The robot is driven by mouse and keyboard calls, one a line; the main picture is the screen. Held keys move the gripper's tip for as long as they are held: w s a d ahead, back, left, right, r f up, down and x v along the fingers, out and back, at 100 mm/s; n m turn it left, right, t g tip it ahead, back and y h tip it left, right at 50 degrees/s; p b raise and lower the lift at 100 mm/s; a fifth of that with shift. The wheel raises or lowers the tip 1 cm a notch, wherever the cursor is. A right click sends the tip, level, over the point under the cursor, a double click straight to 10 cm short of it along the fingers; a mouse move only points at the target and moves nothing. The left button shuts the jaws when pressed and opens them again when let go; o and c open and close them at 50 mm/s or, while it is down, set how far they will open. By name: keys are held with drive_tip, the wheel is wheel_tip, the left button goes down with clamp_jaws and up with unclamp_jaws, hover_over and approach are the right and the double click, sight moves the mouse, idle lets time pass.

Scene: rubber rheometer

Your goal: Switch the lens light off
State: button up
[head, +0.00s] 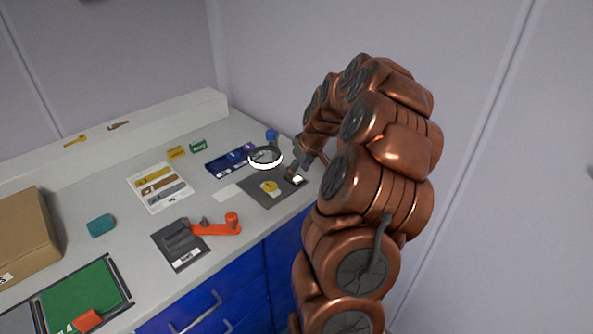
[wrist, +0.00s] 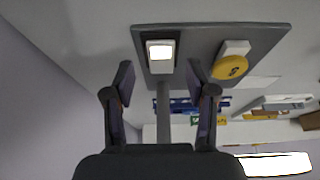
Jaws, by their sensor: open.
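The lens light (head: 265,158) is a glowing white ring above a dark grey base plate (head: 257,196) at the back right of the bench. A small bright white square switch (head: 298,180) sits near the plate's right edge and looks lit. In the wrist view the same switch (wrist: 160,51) lies beyond and between my fingertips, on the grey plate (wrist: 202,40). The glowing ring (wrist: 275,164) is cut off at the lower right there. My gripper (wrist: 159,80) is open and empty, apart from the switch. In the head view my gripper (head: 292,171) is small beside the switch.
A yellow disc (wrist: 230,67) sits on the plate beside the switch. A blue tray (head: 222,163) lies behind the plate. A grey fixture with a red lever (head: 215,229) is nearer on the bench. A white card (head: 227,193) lies left of the plate.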

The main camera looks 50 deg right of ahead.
drive_tip(key=shift+x, duration=0.85)
